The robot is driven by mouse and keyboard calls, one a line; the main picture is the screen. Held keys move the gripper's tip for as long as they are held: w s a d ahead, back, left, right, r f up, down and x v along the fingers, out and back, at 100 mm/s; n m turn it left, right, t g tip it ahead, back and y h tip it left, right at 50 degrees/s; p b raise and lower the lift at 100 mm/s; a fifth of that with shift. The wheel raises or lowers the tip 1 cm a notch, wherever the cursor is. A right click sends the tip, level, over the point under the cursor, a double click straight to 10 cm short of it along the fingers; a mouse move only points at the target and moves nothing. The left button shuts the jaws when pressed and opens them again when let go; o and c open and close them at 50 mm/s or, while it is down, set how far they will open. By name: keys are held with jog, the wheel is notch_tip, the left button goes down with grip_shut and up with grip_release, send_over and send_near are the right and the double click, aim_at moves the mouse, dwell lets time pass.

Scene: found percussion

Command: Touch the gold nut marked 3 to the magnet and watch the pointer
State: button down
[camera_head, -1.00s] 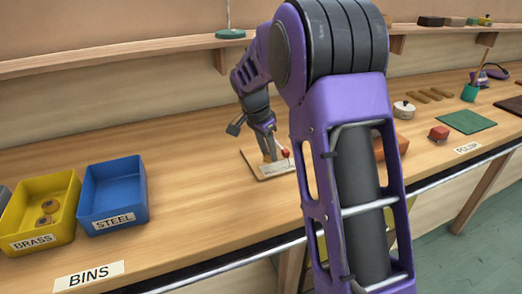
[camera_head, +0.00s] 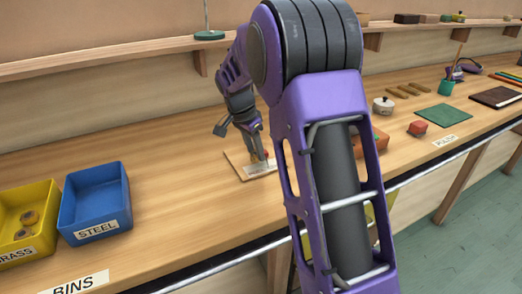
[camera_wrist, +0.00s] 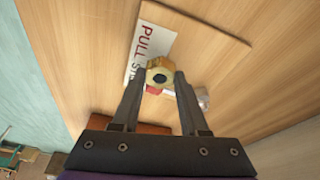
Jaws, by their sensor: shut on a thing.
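My gripper (camera_wrist: 160,78) is shut on a gold nut (camera_wrist: 161,68) with a dark hole, seen between the fingertips in the wrist view. No number can be read on it. The nut is over a wooden board (camera_wrist: 207,38) with a white label (camera_wrist: 147,42) reading "PULL" and more letters that are cut off. A small red part (camera_wrist: 153,90) shows just behind the nut, partly hidden by it; I cannot tell if they touch. In the head view my gripper (camera_head: 262,158) is low over the board (camera_head: 235,165). I cannot make out the magnet or pointer clearly.
A yellow BRASS bin (camera_head: 45,208) with gold nuts inside and an empty-looking blue STEEL bin (camera_head: 95,170) stand at the left. Bench between bins and board is clear.

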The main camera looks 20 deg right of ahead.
jog(key=shift+w+d, duration=0.15)
jog(key=shift+d, duration=0.55)
dwell(0.8)
jog(key=shift+a, duration=0.15)
jog(key=shift+s+a, duration=0.2)
jog(key=shift+a, duration=0.65)
jog(key=shift+s+a, duration=0.15)
jog(key=shift+a, duration=0.65)
dwell(0.6)
jog(key=shift+s+a+b, duration=0.15)
jog(key=shift+s+a, duration=0.1)
jog(key=shift+a, duration=1)
jog(key=shift+s+a+b, duration=0.15)
jog(key=shift+s+a, duration=0.1)
jog(key=shift+a, duration=0.95)
notch_tip(320, 180, up, 8)
jog(key=p, duration=0.5)
jog(key=shift+p, duration=0.3)
jog(key=shift+s, duration=0.1)
